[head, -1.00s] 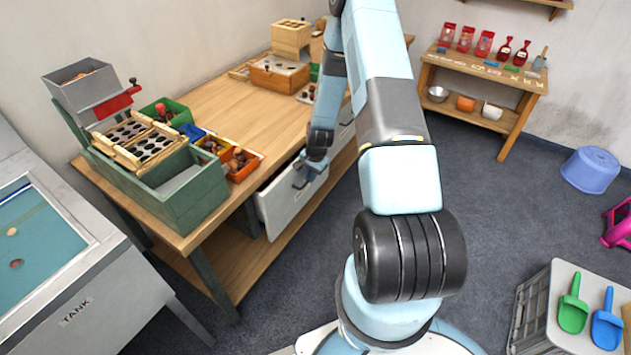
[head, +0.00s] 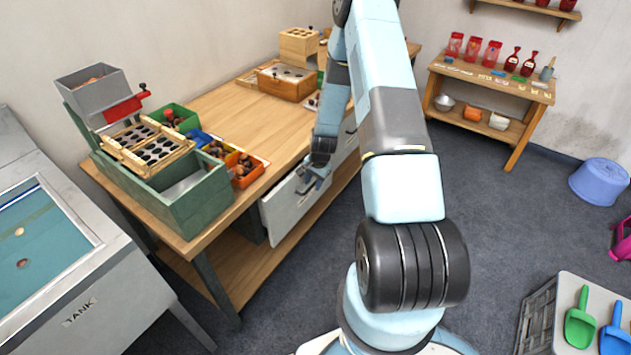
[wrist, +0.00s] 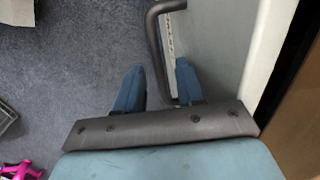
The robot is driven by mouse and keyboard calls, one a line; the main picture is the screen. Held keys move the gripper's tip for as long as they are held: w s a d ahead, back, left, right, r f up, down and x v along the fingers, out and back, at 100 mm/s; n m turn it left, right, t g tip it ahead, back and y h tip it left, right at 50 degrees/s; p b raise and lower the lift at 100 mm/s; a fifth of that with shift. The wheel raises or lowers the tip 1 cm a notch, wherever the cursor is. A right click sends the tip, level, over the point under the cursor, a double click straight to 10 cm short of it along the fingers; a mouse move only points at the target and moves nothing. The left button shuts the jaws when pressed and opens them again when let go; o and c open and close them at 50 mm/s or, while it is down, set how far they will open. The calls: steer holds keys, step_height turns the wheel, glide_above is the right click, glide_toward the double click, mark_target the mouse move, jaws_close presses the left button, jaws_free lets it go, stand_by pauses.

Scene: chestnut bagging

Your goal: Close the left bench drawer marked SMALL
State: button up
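The left bench drawer (head: 290,211) has a pale grey front below the bench top. Its front seems to stand out from the bench, but how far is hard to tell. I cannot read a SMALL mark on it. My gripper (head: 314,180) is at the drawer's dark handle, in front of its right part. In the wrist view the drawer front (wrist: 222,45) is at the right, with the bent dark handle (wrist: 154,40) standing off it. My gripper (wrist: 157,80) is open, its blue fingers apart on either side of the handle's near end. I cannot tell whether they touch it.
The wooden bench (head: 230,110) carries a green sorting box (head: 190,205), an orange bin (head: 246,174) of chestnuts and wooden boxes. A grey tank (head: 100,290) stands at the left. A crate with scoops (head: 580,318) is at the lower right. The floor before the drawer is clear.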

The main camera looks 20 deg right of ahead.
step_height(320, 180, up, 13)
steer(key=s+d, duration=0.1)
steer(key=s, duration=0.1)
steer(key=shift+d+r, duration=0.2)
stand_by(0.4)
